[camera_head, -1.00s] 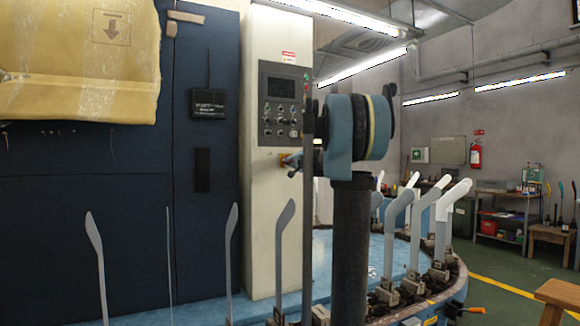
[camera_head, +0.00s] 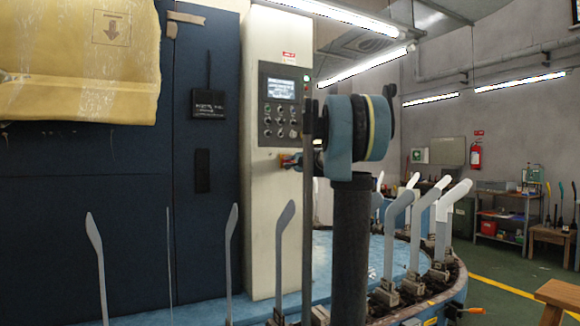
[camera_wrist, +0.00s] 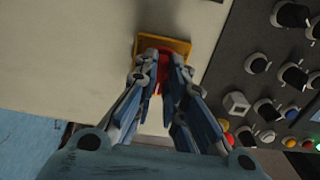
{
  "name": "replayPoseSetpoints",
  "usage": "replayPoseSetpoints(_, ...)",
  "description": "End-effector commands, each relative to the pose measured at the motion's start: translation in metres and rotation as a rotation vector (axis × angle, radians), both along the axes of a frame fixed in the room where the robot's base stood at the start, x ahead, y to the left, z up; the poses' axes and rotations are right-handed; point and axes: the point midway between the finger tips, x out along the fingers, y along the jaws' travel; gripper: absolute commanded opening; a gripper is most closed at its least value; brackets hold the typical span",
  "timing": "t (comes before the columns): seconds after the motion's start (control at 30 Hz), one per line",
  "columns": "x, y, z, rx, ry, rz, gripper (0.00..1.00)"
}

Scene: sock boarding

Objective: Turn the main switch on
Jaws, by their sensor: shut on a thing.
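The main switch is a red handle (camera_wrist: 158,68) on a yellow plate (camera_wrist: 150,46), low on the pale cabinet column. In the wrist view my gripper (camera_wrist: 162,60) is shut on the red handle, a blue-grey finger on each side. The fingers hide much of the handle, so its exact angle is hard to tell. In the head view my gripper (camera_head: 294,161) is at the switch, just below the control panel (camera_head: 281,105). The panel's screen (camera_head: 281,88) is lit with pale lines.
Several black knobs and buttons (camera_wrist: 267,138) lie close to the right of my gripper in the wrist view; a green lamp glows at the edge. Upright sock boards (camera_head: 285,240) ring the blue round table (camera_head: 335,262) below.

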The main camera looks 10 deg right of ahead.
Motion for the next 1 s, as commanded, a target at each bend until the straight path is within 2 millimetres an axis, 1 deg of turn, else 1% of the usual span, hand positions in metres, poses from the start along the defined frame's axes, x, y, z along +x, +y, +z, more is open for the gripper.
replayPoseSetpoints(0.03,0.0,-0.003,-0.002,-0.001,0.001,-0.006,0.0)
replayPoseSetpoints(0.23,-0.001,-0.003,-0.002,-0.002,0.0,-0.006,0.0)
replayPoseSetpoints(0.27,-0.001,-0.003,-0.002,-0.002,0.0,-0.006,0.13)
replayPoseSetpoints(0.3,0.0,-0.003,-0.002,-0.002,0.0,-0.006,0.22)
replayPoseSetpoints(0.33,0.0,-0.002,-0.002,-0.002,0.0,-0.005,0.29)
replayPoseSetpoints(0.37,0.0,-0.002,-0.002,-0.002,0.0,-0.005,0.31)
replayPoseSetpoints(0.63,0.0,-0.001,-0.001,-0.001,0.0,-0.002,0.31)
replayPoseSetpoints(0.77,-0.004,-0.002,-0.001,-0.001,0.0,-0.002,0.31)
replayPoseSetpoints(0.87,-0.012,-0.005,-0.001,-0.001,0.0,-0.002,0.31)
replayPoseSetpoints(1.0,-0.031,-0.01,-0.001,-0.001,0.0,-0.002,0.31)
